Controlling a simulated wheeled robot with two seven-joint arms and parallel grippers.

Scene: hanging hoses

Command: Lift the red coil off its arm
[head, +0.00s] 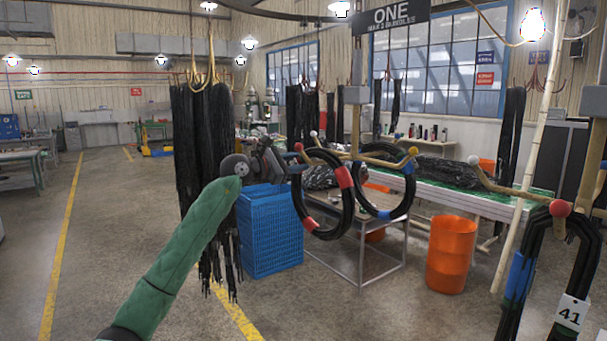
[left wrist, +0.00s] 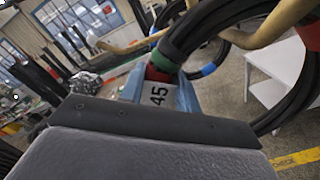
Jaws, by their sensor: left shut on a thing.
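The red coil (head: 343,177) is a ring of black hose with red bands. In the head view it hangs upright around a tan arm that ends in a red ball (head: 298,147). My left gripper (head: 297,164) is at the ring's upper left. In the left wrist view the gripper (left wrist: 160,88) is shut on the coil (left wrist: 195,35) by a green and a red band. A white tag marked 45 (left wrist: 158,95) shows between the fingers. The tan arm (left wrist: 272,25) still passes through the ring there. I cannot tell whether the hose touches it. My right gripper is not in view.
A blue-banded coil (head: 408,166) hangs close behind on an arm with a yellow ball (head: 413,151). A blue crate (head: 270,232) and a metal-legged table (head: 362,243) stand below. An orange bin (head: 451,255) stands right. Another coil with tag 41 (head: 572,313) hangs near right.

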